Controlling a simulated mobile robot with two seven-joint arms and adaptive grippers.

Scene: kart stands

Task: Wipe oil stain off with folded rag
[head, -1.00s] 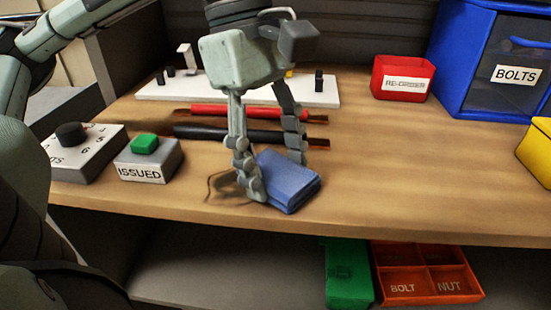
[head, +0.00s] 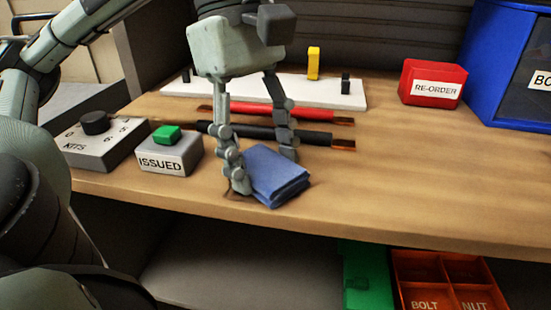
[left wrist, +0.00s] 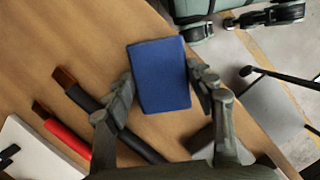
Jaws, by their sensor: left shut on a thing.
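The folded blue rag (head: 275,177) lies flat on the wooden bench near its front edge. My left gripper (head: 262,170) points down and is shut on the rag, one finger on each side. In the left wrist view the rag (left wrist: 162,76) sits between both fingers (left wrist: 160,92). A small dark trace of the oil stain (head: 232,193) shows by the left fingertip. The rest of the stain, if any, is hidden under the rag and fingers.
A grey ISSUED box with a green button (head: 168,152) stands close left of the gripper, beside a KITS dial box (head: 98,142). Black (head: 225,130) and red (head: 315,114) bars lie behind. A red RE-ORDER box (head: 432,83) is back right. Bench right of the rag is clear.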

